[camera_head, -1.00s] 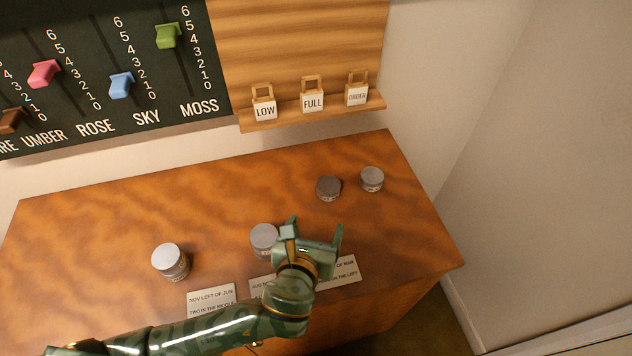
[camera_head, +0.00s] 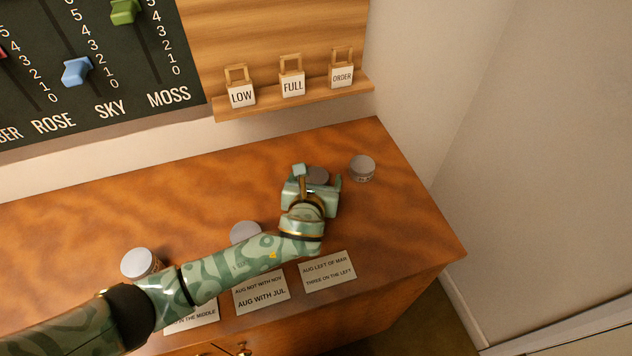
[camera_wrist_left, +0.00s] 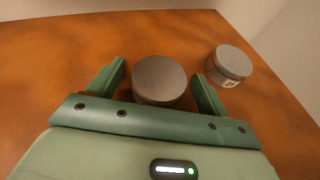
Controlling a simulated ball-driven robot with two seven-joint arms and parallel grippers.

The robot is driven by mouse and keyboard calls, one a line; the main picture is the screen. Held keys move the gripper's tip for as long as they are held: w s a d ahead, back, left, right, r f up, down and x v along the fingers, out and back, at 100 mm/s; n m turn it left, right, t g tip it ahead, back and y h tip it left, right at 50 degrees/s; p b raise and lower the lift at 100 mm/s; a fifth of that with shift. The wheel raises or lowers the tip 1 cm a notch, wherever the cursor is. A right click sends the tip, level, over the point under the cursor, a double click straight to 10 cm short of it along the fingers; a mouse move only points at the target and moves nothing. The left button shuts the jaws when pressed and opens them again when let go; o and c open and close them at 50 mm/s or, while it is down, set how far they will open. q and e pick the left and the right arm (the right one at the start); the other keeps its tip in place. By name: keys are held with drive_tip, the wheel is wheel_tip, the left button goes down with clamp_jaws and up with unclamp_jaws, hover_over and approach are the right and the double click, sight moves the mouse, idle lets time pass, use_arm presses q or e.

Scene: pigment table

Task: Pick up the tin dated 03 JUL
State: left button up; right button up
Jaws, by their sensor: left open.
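My left gripper (camera_head: 319,177) is open over the far right part of the table, its fingers on either side of a dark grey tin (camera_head: 318,174). In the left wrist view this round tin (camera_wrist_left: 159,80) sits between the open fingers, with its lid up and no date showing. A lighter tin (camera_head: 362,168) stands just to the right, outside the fingers; its small side label (camera_wrist_left: 229,84) is too small to read. Two more pale-lidded tins stand to the left, one at mid table (camera_head: 245,232) and one further left (camera_head: 139,263), both partly behind my arm. I cannot read 03 JUL on any tin.
Printed cards lie along the table's (camera_head: 415,235) front edge, including an "AUG WITH JUL" card (camera_head: 262,293) and an "AUG LEFT OF MAR" card (camera_head: 327,271). A shelf (camera_head: 300,102) with LOW, FULL and ORDER tags is behind. The table's right end is clear.

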use_arm(q)
drive_tip(key=shift+w+f, duration=0.2)
drive_tip(key=shift+w, duration=0.15)
drive_tip(key=shift+r, duration=0.1)
drive_tip(key=c, duration=1.1)
